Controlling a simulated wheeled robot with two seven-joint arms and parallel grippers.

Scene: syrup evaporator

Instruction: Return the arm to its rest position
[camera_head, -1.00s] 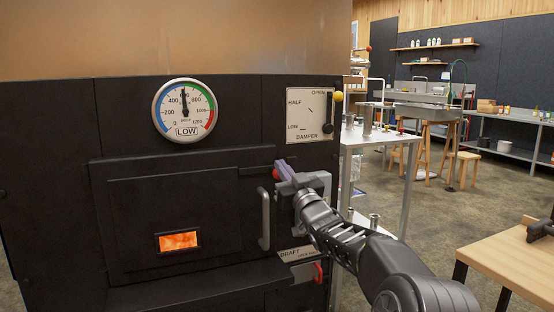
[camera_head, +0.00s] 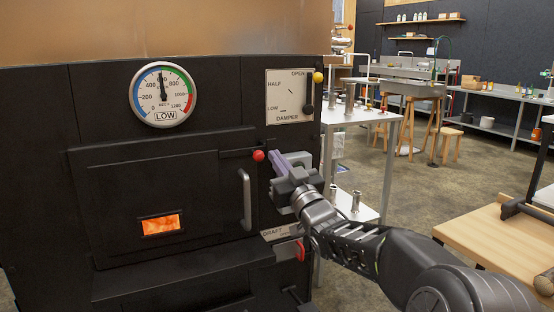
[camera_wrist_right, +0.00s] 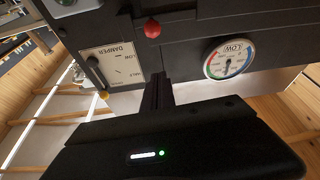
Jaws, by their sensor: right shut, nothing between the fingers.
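My right gripper (camera_head: 277,159) is in front of the black evaporator front (camera_head: 100,110), just right of a red knob (camera_head: 258,155) on the firebox door's latch bar. Its purple-grey fingers are closed together and hold nothing. They look apart from the red knob. My right arm (camera_head: 355,240) reaches in from the lower right. In the right wrist view, the gripper (camera_wrist_right: 157,90) points at the evaporator, with the red knob (camera_wrist_right: 152,28) ahead. The firebox door (camera_head: 120,195) looks closed, with an orange glow in its window. My left gripper does not show.
A temperature gauge (camera_head: 163,94) sits above the door. A damper plate (camera_head: 290,96) with a yellow-knobbed lever is above my gripper. The door handle (camera_head: 246,199) and a red draft lever (camera_head: 301,250) are close by. A wooden table (camera_head: 490,235) stands at the right; floor shows behind it.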

